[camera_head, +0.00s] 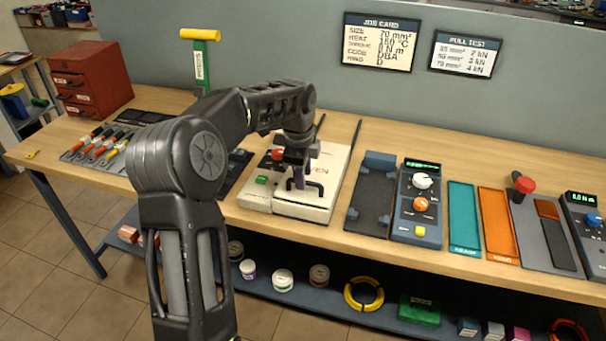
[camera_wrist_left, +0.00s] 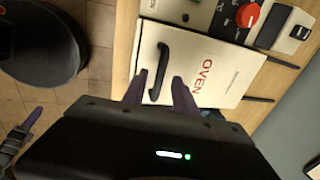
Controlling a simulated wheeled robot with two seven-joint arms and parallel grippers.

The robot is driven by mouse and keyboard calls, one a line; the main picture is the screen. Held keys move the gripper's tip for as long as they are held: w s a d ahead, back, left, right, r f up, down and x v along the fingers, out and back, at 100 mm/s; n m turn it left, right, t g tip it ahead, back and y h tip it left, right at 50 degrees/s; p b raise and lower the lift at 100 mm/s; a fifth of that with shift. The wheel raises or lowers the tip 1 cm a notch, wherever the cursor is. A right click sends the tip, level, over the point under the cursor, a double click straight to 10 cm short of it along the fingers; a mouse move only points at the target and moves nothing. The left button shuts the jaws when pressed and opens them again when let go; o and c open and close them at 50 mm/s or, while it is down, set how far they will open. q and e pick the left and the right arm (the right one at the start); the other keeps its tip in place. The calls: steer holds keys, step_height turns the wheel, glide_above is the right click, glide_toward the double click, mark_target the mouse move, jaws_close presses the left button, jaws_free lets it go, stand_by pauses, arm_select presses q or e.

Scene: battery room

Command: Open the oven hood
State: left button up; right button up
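The oven (camera_head: 328,170) is a low white box on the bench, with its hood down. A black bar handle (camera_head: 314,188) is on the hood; it also shows in the left wrist view (camera_wrist_left: 160,62) beside the red OVEN lettering. My left gripper (camera_head: 296,182) points down over the hood. In the left wrist view its two fingers (camera_wrist_left: 158,88) are apart, with the near end of the handle between them and nothing clamped. Whether the fingers touch the handle I cannot tell. A dark part at the left wrist view's lower left may be my right gripper (camera_wrist_left: 32,122); its fingers are unclear.
A green button (camera_head: 262,180) and a red knob (camera_head: 278,154) sit left of the hood. A dark cradle (camera_head: 372,200) and a control box (camera_head: 419,203) stand to the right. A green press with a yellow handle (camera_head: 200,34) rises behind my arm. Tools lie at left.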

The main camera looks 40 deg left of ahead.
arm_select(q)
steer(key=shift+f, duration=0.4)
steer(key=shift+c, duration=0.4)
jaws_close()
stand_by(0.8)
